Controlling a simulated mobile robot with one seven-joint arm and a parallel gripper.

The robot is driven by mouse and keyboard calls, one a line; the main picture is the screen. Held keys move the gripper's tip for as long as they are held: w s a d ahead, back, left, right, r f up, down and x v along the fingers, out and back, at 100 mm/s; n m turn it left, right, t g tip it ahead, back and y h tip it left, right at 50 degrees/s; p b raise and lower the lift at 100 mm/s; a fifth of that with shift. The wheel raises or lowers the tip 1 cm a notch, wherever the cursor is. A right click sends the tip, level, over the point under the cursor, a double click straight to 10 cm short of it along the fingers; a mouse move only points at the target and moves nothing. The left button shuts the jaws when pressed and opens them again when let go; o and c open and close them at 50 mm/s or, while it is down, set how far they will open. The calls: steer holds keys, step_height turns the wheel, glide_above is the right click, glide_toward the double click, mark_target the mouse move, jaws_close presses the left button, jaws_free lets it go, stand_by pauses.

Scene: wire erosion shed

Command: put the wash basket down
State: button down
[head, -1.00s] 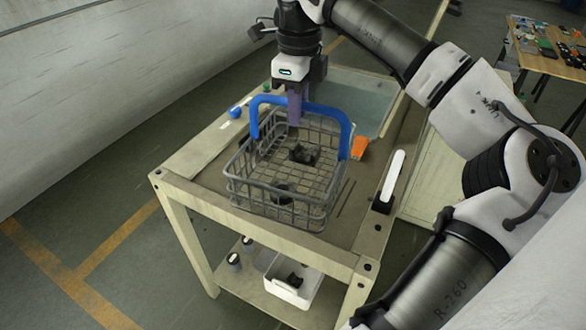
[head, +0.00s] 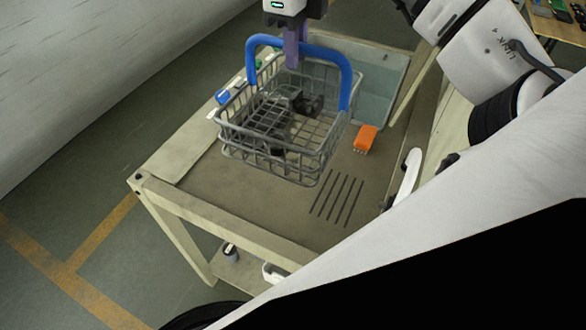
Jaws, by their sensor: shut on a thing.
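The wash basket (head: 268,163) is a grey wire basket with a blue arched handle (head: 345,75). It holds dark parts (head: 306,102) on its mesh floor. My gripper (head: 292,52) is shut on the top of the handle, its purple fingers hanging straight down. The basket is over the top of the pale bench (head: 200,168), towards its left and back part. I cannot tell whether its underside touches the bench top or hangs just above it.
An orange block (head: 365,138) and several dark slots (head: 338,198) lie right of the basket. A shallow water tank (head: 380,80) is behind. Small blue and green items (head: 223,97) sit along the left edge.

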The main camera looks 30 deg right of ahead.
steer(key=shift+w+r, duration=0.1)
steer(key=shift+r, duration=0.05)
stand_by(0.4)
step_height(320, 180, down, 20)
steer(key=b, duration=1.1)
steer(key=shift+r+b, duration=0.2)
steer(key=shift+b, duration=0.15)
steer(key=shift+f, duration=0.1)
steer(key=c, duration=1.4)
jaws_free()
